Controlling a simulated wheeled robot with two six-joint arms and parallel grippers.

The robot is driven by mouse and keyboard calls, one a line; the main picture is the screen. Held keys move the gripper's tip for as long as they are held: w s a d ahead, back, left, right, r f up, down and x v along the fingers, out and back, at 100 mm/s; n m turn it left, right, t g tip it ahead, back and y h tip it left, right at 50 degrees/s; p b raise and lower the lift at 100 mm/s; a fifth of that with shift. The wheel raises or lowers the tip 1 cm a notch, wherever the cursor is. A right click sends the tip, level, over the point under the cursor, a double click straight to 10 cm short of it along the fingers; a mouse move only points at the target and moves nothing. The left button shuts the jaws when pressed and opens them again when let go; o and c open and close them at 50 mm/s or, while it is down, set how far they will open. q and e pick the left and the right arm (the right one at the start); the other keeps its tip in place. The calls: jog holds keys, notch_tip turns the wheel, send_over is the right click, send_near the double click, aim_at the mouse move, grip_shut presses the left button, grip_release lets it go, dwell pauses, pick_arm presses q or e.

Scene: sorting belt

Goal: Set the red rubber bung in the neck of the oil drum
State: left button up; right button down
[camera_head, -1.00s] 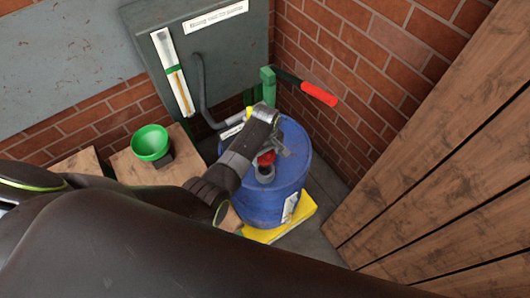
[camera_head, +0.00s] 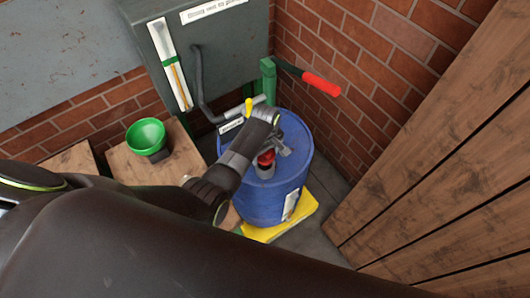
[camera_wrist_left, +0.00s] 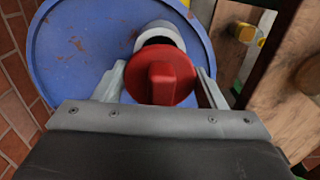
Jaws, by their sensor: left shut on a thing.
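The red rubber bung (camera_head: 266,157) is between the fingers of my left gripper (camera_head: 270,154), which is shut on it. In the left wrist view the bung (camera_wrist_left: 162,78) fills the space between the two grey fingers of the gripper (camera_wrist_left: 162,88). The blue oil drum (camera_head: 270,198) stands upright below. Its grey neck (camera_head: 264,172) shows just under the bung; in the left wrist view the neck (camera_wrist_left: 160,33) shows beyond the bung, with part of its dark opening visible. The bung hides the rest of the opening. I cannot tell whether they touch. My right gripper is not in view.
The drum stands on a yellow base (camera_head: 262,233). A green funnel (camera_head: 147,136) sits on a wooden box to the left. A grey tank (camera_head: 215,50) with a pipe stands behind, and a red-handled lever (camera_head: 321,84) juts out near the brick wall. A plank wall closes the right.

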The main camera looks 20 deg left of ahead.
pick_arm(q)
jog(key=shift+f, duration=0.1)
dwell(0.5)
jog(key=shift+f+b, duration=0.65)
jog(key=shift+f, duration=0.45)
jog(key=shift+f, duration=0.15)
jog(key=shift+f+b, duration=0.6)
jog(key=shift+f, duration=0.1)
jog(key=shift+f, duration=0.15)
jog(key=shift+s+f, duration=0.15)
jog(key=shift+s, duration=0.15)
